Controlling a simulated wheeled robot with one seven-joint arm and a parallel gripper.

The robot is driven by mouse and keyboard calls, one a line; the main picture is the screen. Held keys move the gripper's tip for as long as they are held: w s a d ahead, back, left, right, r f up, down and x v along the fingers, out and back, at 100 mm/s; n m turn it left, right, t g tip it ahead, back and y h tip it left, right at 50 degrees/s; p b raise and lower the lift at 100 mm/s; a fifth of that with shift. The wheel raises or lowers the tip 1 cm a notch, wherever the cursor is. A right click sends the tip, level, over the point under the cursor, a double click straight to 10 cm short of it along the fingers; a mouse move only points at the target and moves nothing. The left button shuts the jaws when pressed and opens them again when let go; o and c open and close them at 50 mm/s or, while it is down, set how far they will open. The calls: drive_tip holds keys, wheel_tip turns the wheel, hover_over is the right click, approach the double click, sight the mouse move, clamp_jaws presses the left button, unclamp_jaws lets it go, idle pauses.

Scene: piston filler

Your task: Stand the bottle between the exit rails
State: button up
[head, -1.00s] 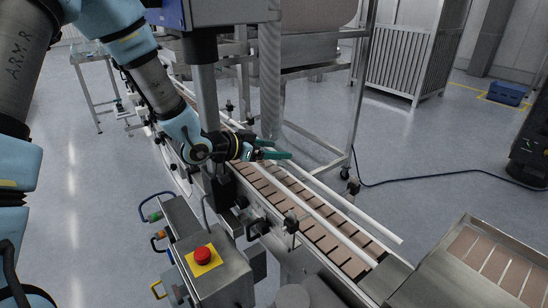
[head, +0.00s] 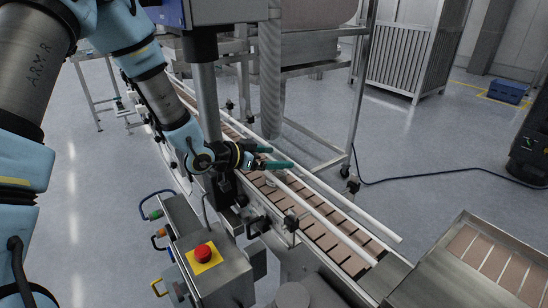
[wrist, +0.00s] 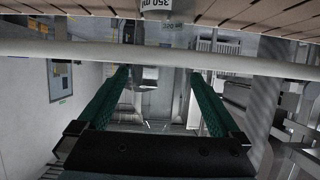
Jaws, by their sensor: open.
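My gripper (head: 281,157) is over the conveyor in the head view, its two green fingers apart and pointing right. The wrist view shows the same open fingers (wrist: 159,74) with nothing held between them. A white label reading "350 ml", on what seems to be the bottle (wrist: 157,7), is cut off by the wrist view's top edge, beside the brown conveyor slats. I cannot make out the bottle in the head view, nor whether it stands upright. The white exit rails (head: 345,207) run along the conveyor; one rail (wrist: 80,50) crosses the wrist view beyond the fingertips.
The slatted conveyor (head: 318,228) runs down to the right toward a metal tray (head: 458,270). A control box with a red button (head: 203,252) stands in front.

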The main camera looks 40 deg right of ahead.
drive_tip(key=shift+r+p, duration=0.3)
drive_tip(key=b+v, duration=0.2)
drive_tip(key=v, duration=1)
drive_tip(key=w+a+f+n+t+y, duration=0.1)
drive_tip(key=w+a+n+t+y, duration=0.35)
drive_tip(key=a, duration=0.75)
drive_tip(key=w+a+f+n+t+y, duration=0.15)
drive_tip(key=w+a+n+y, duration=0.35)
drive_tip(key=w+a, duration=0.5)
drive_tip(key=s+a+r+n+g+y, duration=0.2)
drive_tip(key=s+a+n, duration=0.6)
drive_tip(key=s+a, duration=0.4)
drive_tip(key=a+g+y, duration=0.1)
drive_tip(key=a, duration=0.2)
drive_tip(key=shift+a+g+y, duration=0.25)
drive_tip(key=shift+g+y, duration=0.05)
drive_tip(key=shift+y, duration=0.05)
drive_tip(key=shift+s+r, duration=0.1)
